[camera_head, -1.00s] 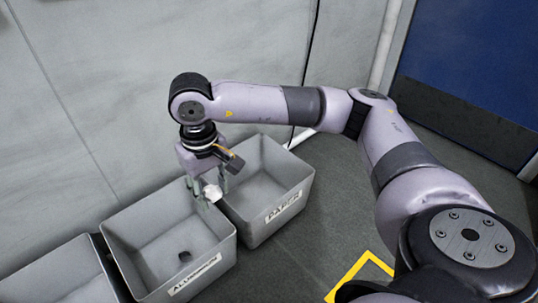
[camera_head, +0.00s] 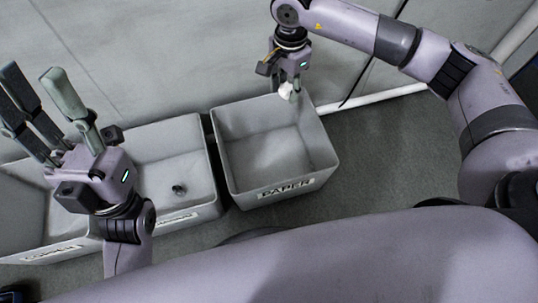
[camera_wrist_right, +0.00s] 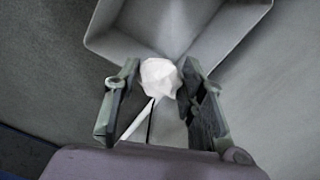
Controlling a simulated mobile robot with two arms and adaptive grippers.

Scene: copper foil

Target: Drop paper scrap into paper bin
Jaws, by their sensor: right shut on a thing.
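The paper scrap is a small white crumpled ball (camera_head: 288,92). It also shows in the right wrist view (camera_wrist_right: 160,77), between the two fingertips. My right gripper (camera_head: 289,86) is shut on it and points down at the back right of the paper bin. The paper bin (camera_head: 240,125) is an open grey box labelled PAPER on its front. Its inside looks empty. The right wrist view shows a grey bin (camera_wrist_right: 118,42) beyond the scrap. My left gripper (camera_head: 40,92) is at the left with its fingers spread, empty, pointing up.
A second grey bin (camera_head: 209,165) stands just left of the paper bin with a small dark piece (camera_head: 179,189) inside. A third bin (camera_head: 20,215) at far left is partly hidden by my left arm. The wall is close behind; floor (camera_head: 375,145) is free at right.

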